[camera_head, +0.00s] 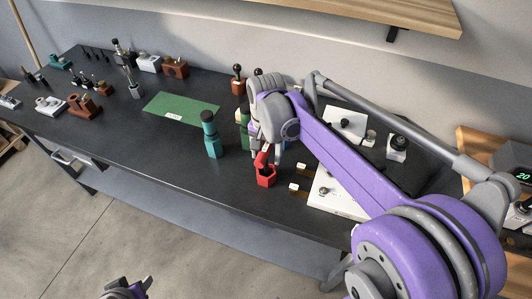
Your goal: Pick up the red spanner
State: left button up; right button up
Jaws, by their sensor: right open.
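The red spanner (262,157) shows only as a short red piece standing at a red hexagonal holder (266,179) near the front of the dark bench. The rest of it is hidden by my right gripper and the holder. My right gripper (267,158) reaches down from above with its jaws open, around or just beside the red piece. I cannot tell whether it touches. My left gripper (127,288) shows only in part at the bottom edge, over the floor, away from the bench.
A teal holder with a dark-topped piece (212,138) stands left of the red holder. A green mat (180,108) lies further left. A white board (330,197) with small parts is close on the right. Other tools stand along the back; my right arm hides some.

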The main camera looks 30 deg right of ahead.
grip_shut()
dwell(1.3)
